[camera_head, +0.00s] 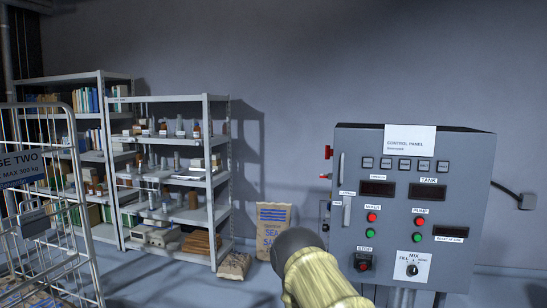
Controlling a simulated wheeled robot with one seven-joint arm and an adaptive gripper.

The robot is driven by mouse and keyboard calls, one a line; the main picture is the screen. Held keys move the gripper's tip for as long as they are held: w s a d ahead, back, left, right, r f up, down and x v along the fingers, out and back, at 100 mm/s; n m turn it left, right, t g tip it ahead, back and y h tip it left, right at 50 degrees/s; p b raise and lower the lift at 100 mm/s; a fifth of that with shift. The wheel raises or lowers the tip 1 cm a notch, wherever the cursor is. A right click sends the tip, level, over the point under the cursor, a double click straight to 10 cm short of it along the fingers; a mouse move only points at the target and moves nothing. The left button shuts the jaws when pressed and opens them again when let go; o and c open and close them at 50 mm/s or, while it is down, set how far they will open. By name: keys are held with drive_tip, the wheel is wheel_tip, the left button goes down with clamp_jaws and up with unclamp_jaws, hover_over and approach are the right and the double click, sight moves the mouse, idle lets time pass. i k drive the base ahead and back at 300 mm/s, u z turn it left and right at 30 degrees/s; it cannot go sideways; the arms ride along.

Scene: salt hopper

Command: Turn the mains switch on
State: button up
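The control panel (455,175) is a grey cabinet at the right, with a "CONTROL PANEL" sign on top. A red part (328,152) sticks out from its left side, with another small red part (325,176) lower down. Either may belong to the mains switch; no readable label confirms it. A small box (325,212) sits low by the cabinet's left edge, partly hidden. A yellowish, dark-ended part of my arm rises at the bottom centre, in front of the cabinet's lower left. My gripper is not recognisable in this view.
The panel front carries a red STOP button (363,262), a MIX/FILL selector (412,270) and red and green buttons. Loaded shelves (222,170) and a wire cage trolley (75,190) fill the left.

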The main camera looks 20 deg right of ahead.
sight(328, 152)
drive_tip(key=u, duration=0.7)
drive_tip(key=k, duration=0.95)
drive_tip(key=u, duration=0.65)
drive_tip(key=i, duration=1.2)
drive_tip(key=z, duration=0.7)
drive_tip(key=i, duration=1.15)
drive_tip(key=z, duration=1.65)
drive_tip(key=i, duration=0.65)
drive_tip(key=z, duration=0.2)
drive_tip(key=k, duration=0.4)
drive_tip(key=z, duration=0.05)
